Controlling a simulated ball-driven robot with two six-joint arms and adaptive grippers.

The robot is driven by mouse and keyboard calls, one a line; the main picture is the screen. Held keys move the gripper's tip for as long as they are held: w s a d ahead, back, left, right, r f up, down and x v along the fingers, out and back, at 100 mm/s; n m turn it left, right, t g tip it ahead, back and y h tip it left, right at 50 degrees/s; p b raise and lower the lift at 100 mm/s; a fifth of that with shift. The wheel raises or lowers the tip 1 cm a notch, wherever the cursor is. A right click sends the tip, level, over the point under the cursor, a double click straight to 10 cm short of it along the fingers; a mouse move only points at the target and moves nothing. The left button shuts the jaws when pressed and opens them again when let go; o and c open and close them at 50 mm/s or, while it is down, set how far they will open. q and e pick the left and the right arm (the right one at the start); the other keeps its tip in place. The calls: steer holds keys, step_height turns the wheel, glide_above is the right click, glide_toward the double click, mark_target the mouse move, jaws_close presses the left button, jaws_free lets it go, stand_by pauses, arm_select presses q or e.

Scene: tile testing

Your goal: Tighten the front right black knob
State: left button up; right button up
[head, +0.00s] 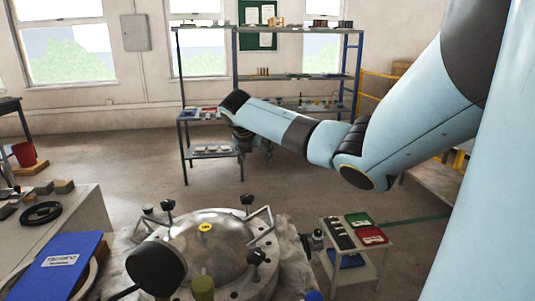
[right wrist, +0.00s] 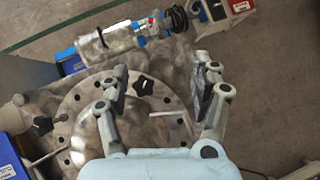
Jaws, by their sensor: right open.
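A round metal lid (head: 225,243) with a domed middle and a yellow label stands low in the head view. Black knobs sit around its rim: front right (head: 257,256), back right (head: 246,200) and back left (head: 167,205). My right gripper (head: 258,145) shows small and dark beyond the lid, partly hidden by its wrist. In the right wrist view the right gripper (right wrist: 167,72) is open, its fingers wide apart and empty. A star-shaped black knob (right wrist: 143,85) shows on the flange near the left finger; I cannot tell which knob it is. My left gripper is not in view.
A small cart (head: 345,253) with green and red trays stands right of the lid. Shelves (head: 270,75) stand at the back. A large dark disc (head: 155,268) covers the lid's front left. Open floor lies behind.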

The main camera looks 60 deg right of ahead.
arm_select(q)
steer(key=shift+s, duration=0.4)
arm_select(e)
steer(key=s+d, duration=0.2)
steer(key=shift+d+m+h, duration=0.3)
steer(key=shift+d+m, duration=0.05)
steer(key=shift+m, duration=0.05)
